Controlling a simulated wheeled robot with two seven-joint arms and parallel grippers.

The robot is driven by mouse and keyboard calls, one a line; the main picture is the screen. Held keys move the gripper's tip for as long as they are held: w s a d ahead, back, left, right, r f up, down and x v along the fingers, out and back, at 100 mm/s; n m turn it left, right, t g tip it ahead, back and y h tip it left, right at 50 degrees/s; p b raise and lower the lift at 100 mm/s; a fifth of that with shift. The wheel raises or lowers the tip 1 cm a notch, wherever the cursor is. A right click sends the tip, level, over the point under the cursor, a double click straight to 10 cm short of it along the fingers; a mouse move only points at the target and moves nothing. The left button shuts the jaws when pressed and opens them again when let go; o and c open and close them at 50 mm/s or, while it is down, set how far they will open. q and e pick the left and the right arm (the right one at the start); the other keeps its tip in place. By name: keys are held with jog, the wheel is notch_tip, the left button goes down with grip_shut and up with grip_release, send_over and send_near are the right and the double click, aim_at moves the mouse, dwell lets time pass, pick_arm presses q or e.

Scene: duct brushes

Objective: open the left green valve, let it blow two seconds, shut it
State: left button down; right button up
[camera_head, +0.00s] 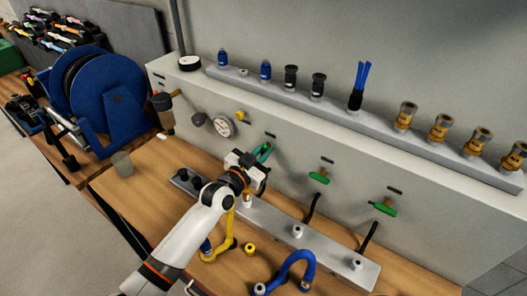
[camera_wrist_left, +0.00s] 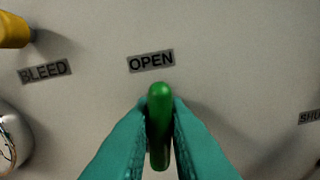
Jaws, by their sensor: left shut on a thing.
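My left gripper (camera_head: 262,154) reaches the grey panel at the left green valve. In the left wrist view, its teal fingers (camera_wrist_left: 160,140) are shut on the green valve handle (camera_wrist_left: 160,112), one on each side. The handle's rounded end points up, just below the OPEN label (camera_wrist_left: 151,61). A label starting "SHU" (camera_wrist_left: 311,117) is at the right edge. In the head view the fingers and wrist mostly hide this handle. Two more green valve handles, a middle one (camera_head: 319,178) and a right one (camera_head: 384,209), stand free on the panel. My right gripper is not in view.
A pressure gauge (camera_head: 222,125) and a yellow bleed knob (camera_head: 242,116) sit left of the valve. A grey rail (camera_head: 325,245) with hose ends, a yellow hose (camera_head: 223,243) and a blue hose (camera_head: 297,263) lies below. A blue reel (camera_head: 108,95) stands at left.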

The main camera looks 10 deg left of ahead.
pick_arm(q)
jog(key=shift+n, duration=0.7)
jog(key=c, duration=1.5)
grip_release()
jog(key=shift+o, duration=0.2)
jog(key=shift+s, duration=0.1)
jog(key=b+v, duration=0.2)
jog(key=v, duration=1)
jog(key=shift+b, duration=0.4)
jog(key=shift+f, duration=0.1)
